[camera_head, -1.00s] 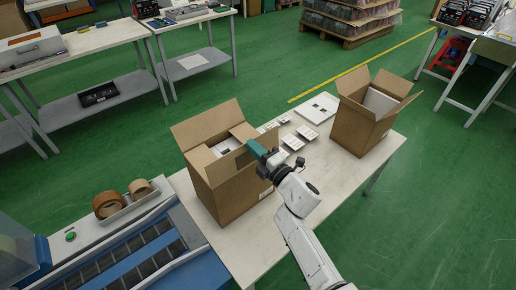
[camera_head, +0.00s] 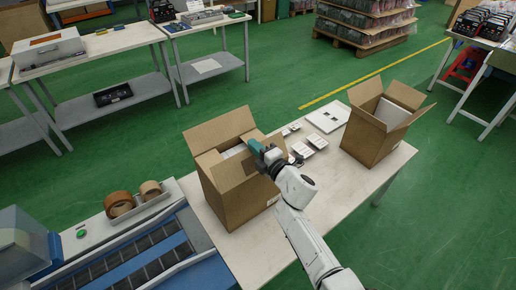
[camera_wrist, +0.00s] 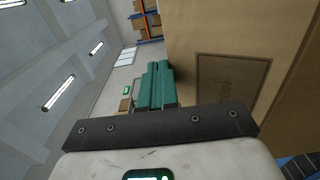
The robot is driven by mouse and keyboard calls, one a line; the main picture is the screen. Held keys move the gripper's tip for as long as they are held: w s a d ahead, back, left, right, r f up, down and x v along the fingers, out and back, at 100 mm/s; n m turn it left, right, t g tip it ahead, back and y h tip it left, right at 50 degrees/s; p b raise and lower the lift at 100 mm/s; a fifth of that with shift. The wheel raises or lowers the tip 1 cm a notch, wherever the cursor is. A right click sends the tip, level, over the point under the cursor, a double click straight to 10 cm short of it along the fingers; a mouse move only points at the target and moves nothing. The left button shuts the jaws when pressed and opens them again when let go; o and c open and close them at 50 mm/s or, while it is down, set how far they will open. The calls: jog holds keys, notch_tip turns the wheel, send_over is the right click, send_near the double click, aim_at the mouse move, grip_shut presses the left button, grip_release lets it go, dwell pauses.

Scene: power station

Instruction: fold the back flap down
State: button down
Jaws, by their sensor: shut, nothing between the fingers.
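The open cardboard box (camera_head: 240,195) stands on the near left part of the white table. Its back flap (camera_head: 220,129) stands up along the far edge. My gripper (camera_head: 254,146), with teal fingers, is at the box's right side, near the right end of the back flap. Whether it touches the cardboard cannot be told. In the wrist view the teal fingers (camera_wrist: 155,82) are together and empty, with a brown cardboard face (camera_wrist: 240,60) close on their right.
A second open box (camera_head: 370,135) stands at the table's right end. Small white items (camera_head: 316,140) and a flat white panel (camera_head: 327,117) lie between the boxes. A roller conveyor (camera_head: 140,260) with tape rolls (camera_head: 119,203) is at the left.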

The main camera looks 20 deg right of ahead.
jog(key=shift+w+a+f+g+h, duration=0.1)
jog(key=shift+w+f+g+h, duration=0.2)
jog(key=shift+w+g, duration=0.45)
jog(key=shift+w+a+f, duration=0.15)
jog(key=shift+a, duration=0.1)
jog(key=shift+w+a+f+b, duration=0.15)
jog(key=shift+w+f+b, duration=0.1)
jog(key=shift+w+f, duration=0.2)
jog(key=shift+w+a+f+b, duration=0.2)
jog(key=shift+w+f, duration=0.15)
jog(key=shift+w, duration=0.2)
jog(key=shift+w+f, duration=0.2)
jog(key=shift+w+a+f+g, duration=0.1)
jog(key=shift+w+f+g, duration=0.25)
jog(key=shift+f+g, duration=0.3)
dwell(0.6)
jog(key=shift+w+a+f+p, duration=0.1)
jog(key=shift+w+f+p, duration=0.25)
jog(key=shift+f+p, duration=0.1)
dwell(1.2)
jog(key=shift+w+a+f+g+h+p, duration=0.1)
jog(key=shift+w+f+g+h+p, duration=0.1)
jog(key=shift+f+g+h+p, duration=0.4)
dwell(1.1)
dwell(0.6)
jog(key=shift+r+p, duration=0.65)
jog(key=shift+r, duration=0.15)
